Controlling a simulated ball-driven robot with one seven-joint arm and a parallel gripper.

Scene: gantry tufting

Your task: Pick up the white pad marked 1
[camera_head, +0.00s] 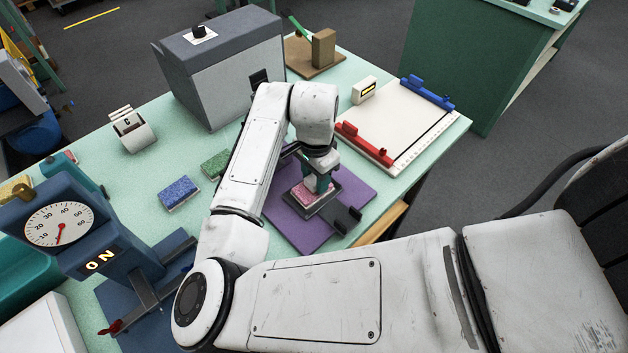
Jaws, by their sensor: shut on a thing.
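I cannot make out a white pad marked 1 in this view. My gripper (318,185) points down over the purple board (358,192), its fingers shut at a pink pad (303,195). The pink pad sits low in a dark frame (325,204) on that board, and the fingers hide part of it. I cannot tell whether the pad is lifted clear of the frame. A blue pad (178,192) and a green pad (215,164) lie on the table left of my arm. My arm hides part of the board.
A grey machine (225,70) stands at the back. A white board with red and blue clamps (413,118) lies at right. A dial press (60,225) marked ON is at left. A white block (132,130) and a small display box (364,90) stand on the pale green table (150,165).

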